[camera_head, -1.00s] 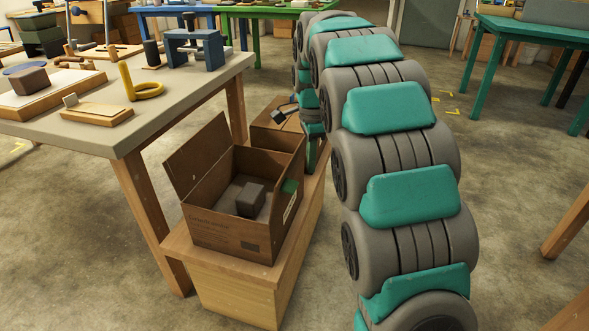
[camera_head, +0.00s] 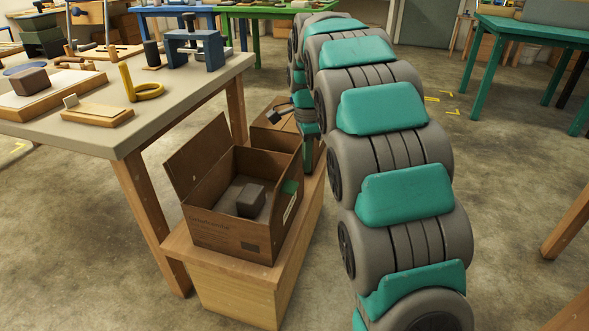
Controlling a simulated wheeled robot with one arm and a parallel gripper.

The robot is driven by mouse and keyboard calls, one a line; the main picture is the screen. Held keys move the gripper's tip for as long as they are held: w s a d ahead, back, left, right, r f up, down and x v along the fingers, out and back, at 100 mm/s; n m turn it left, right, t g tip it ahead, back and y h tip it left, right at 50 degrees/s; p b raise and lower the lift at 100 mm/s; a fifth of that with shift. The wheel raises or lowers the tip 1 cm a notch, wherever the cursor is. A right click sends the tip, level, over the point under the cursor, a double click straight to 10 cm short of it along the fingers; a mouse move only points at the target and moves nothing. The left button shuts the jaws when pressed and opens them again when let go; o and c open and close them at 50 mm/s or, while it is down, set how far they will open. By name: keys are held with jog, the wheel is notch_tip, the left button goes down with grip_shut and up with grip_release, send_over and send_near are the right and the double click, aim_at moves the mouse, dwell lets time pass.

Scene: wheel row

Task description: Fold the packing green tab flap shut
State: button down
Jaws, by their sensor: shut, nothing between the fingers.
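An open brown cardboard box (camera_head: 225,228) stands on a low wooden bench. One flap (camera_head: 198,157) stands up and leans outward at its left side. A small green tab (camera_head: 290,187) shows at the top of the right side, above a pale label. A dark grey block (camera_head: 251,199) lies inside the box.
The second box (camera_head: 268,143) sits behind on the same bench (camera_head: 235,285). A worktable (camera_head: 140,138) with tools stands close on the left. My thick grey and teal arm fills the middle right. Open floor lies to the right.

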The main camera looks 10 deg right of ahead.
jog(key=w+a+p, duration=0.2)
jog(key=w+a, duration=0.3)
jog(key=a, duration=0.4)
jog(key=shift+w+a+p, duration=0.2)
jog(key=shift+p, duration=0.1)
dwell(1.0)
jog(key=shift+f, duration=0.15)
jog(key=shift+f+b, duration=0.7)
jog(key=shift+f, duration=2.05)
notch_tip(320, 180, up, 9)
jog(key=p, duration=0.1)
jog(key=shift+r, duration=0.1)
